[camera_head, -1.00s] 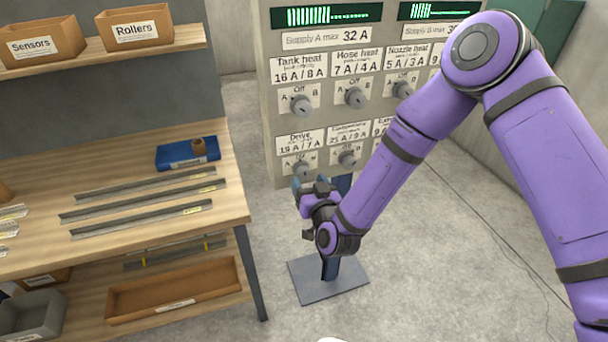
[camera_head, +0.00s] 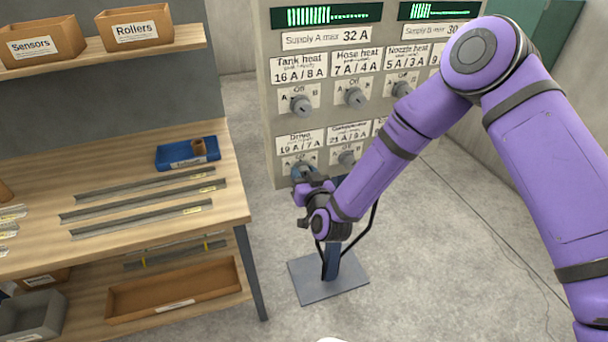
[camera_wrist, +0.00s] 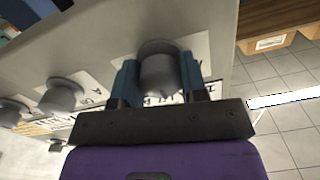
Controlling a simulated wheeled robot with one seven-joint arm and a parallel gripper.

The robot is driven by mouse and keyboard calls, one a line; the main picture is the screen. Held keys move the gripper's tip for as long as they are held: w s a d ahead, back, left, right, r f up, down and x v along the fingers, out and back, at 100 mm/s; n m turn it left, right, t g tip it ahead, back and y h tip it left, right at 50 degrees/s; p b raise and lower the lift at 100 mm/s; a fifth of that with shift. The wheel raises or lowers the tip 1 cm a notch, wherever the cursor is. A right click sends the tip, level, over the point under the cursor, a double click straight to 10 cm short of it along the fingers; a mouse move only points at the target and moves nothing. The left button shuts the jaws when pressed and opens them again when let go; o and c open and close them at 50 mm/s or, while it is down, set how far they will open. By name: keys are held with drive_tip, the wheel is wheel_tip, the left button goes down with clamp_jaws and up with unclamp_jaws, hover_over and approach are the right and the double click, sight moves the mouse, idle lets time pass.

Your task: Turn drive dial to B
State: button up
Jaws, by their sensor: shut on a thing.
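The drive dial (camera_wrist: 160,72) is a round grey knob on the panel's lower row. In the wrist view it sits between the two blue fingers of my gripper (camera_wrist: 160,80), which are shut on it. In the head view my gripper (camera_head: 302,172) reaches the panel below the Drive label (camera_head: 300,142) and hides most of that dial. The dial's pointer direction and its A and B marks are not readable in either view.
The grey panel (camera_head: 268,110) carries several other dials, including the Tank heat dial (camera_head: 301,105) above and another dial (camera_head: 347,158) just right. A wooden workbench (camera_head: 120,150) stands left. A stand with a dark base plate (camera_head: 328,278) is below my wrist.

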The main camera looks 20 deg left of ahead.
drive_tip(key=shift+m, duration=0.3)
drive_tip(key=m, duration=0.3)
drive_tip(key=shift+m, duration=2.5)
drive_tip(key=o, duration=0.9)
drive_tip(key=v, duration=1.1)
drive_tip(key=shift+f, duration=0.1)
drive_tip(key=shift+w, duration=0.1)
